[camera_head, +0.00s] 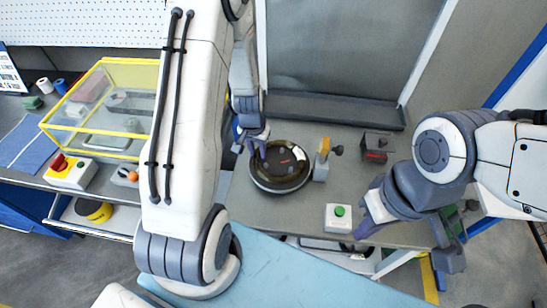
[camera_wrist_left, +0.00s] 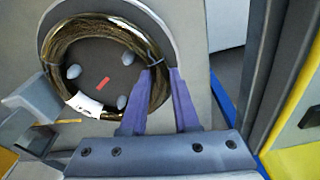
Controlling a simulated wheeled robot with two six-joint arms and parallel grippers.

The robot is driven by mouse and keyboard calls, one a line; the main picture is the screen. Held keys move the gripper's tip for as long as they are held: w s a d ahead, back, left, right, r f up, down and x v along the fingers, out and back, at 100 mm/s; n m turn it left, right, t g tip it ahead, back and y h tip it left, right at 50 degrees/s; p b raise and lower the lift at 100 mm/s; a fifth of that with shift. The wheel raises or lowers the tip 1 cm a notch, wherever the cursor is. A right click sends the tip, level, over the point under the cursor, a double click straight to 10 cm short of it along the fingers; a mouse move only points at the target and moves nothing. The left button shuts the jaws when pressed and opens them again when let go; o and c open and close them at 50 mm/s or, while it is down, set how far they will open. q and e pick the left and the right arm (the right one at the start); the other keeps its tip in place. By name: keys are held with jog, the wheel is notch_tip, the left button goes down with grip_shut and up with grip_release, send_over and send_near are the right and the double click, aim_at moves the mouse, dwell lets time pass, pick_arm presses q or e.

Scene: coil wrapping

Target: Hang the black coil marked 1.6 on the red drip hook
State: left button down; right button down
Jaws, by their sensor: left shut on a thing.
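A coil of dark, gold-sheened wire (camera_head: 288,187) lies on the round black turntable (camera_head: 290,163). In the left wrist view the coil (camera_wrist_left: 58,42) rings the black disc with its grey pegs, and a white tag (camera_wrist_left: 83,104) sits on it. The tag's writing is too small to read. My left gripper (camera_head: 257,146) is shut on the coil's edge, and its purple fingers (camera_wrist_left: 165,78) straddle the wire in the wrist view. My right gripper (camera_head: 368,226) is at the right, beside the green-button box, and its fingertips are partly hidden. I cannot make out a red drip hook.
A white box with a green button (camera_head: 339,217) stands right of the turntable. A post with an orange-yellow part (camera_head: 322,158) and a dark box (camera_head: 376,147) are behind it. A yellow-framed clear case (camera_head: 105,105) and a red-knob switch box (camera_head: 70,172) are at left.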

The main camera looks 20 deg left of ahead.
pick_arm(q)
notch_tip(320, 180, up, 10)
jog(key=shift+b, duration=0.35)
dwell(0.9)
